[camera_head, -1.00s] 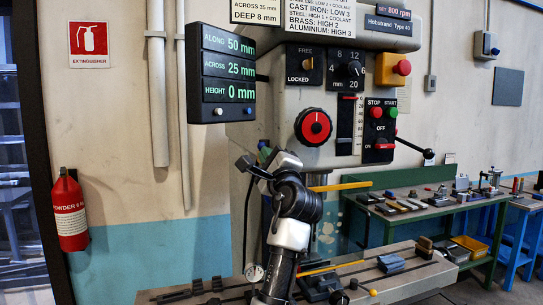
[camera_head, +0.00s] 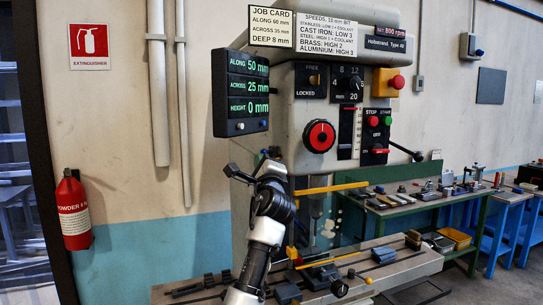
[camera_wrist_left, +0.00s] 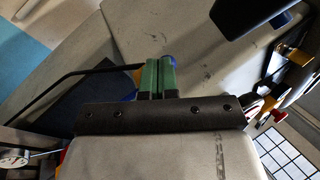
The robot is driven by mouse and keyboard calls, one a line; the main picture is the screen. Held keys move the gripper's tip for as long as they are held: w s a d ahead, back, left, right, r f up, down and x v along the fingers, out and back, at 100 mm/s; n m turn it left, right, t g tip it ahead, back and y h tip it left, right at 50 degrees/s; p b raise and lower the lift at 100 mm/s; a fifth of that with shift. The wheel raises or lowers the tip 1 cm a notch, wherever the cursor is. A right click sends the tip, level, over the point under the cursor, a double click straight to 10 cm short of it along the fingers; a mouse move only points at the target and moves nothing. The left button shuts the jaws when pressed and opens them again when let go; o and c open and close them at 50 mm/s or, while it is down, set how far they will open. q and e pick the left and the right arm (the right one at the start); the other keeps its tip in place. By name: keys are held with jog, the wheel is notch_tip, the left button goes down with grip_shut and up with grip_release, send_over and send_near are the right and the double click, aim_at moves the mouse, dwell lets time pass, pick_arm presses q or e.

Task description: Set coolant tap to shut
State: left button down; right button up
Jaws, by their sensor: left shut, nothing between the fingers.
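My left gripper (camera_head: 265,158) is raised at the left side of the drill press head, below the readout; its fingers are small and partly hidden by the wrist there. In the left wrist view its green fingers (camera_wrist_left: 158,76) are together with nothing between them. A small blue piece (camera_wrist_left: 169,60) shows just past the fingertips, and more blue shows beside them at the left. I cannot tell whether this blue piece is the coolant tap or whether the fingers touch it. No clear tap handle or its setting shows. My right gripper is not in view.
The drill press has a readout (camera_head: 240,93), a red-centred dial (camera_head: 319,136) and a slotted table (camera_head: 410,266). A yellow bar (camera_head: 330,188) lies right of my arm. A green bench (camera_head: 420,207) with tools stands behind at right. A fire extinguisher (camera_head: 73,212) hangs at left.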

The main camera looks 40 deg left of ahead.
pick_arm(q)
jog(key=shift+w+a+f+m+t+h+p, duration=0.1)
jog(key=shift+a+m+t+h+p, duration=0.2)
jog(key=shift+a, duration=0.65)
jog(key=shift+w+a+m+t+h+p, duration=0.1)
jog(key=shift+a+m+t+h+p, duration=0.25)
jog(key=shift+a, duration=0.55)
jog(key=shift+w+a+f+m+t+h+p, duration=0.15)
jog(key=shift+a+t+h+p, duration=0.2)
jog(key=shift+a, duration=0.6)
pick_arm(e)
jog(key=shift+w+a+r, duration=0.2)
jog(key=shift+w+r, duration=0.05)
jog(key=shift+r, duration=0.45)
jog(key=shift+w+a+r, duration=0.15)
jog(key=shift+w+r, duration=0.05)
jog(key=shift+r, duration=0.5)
pick_arm(q)
jog(key=shift+s+a+r, duration=0.1)
jog(key=shift+s, duration=0.05)
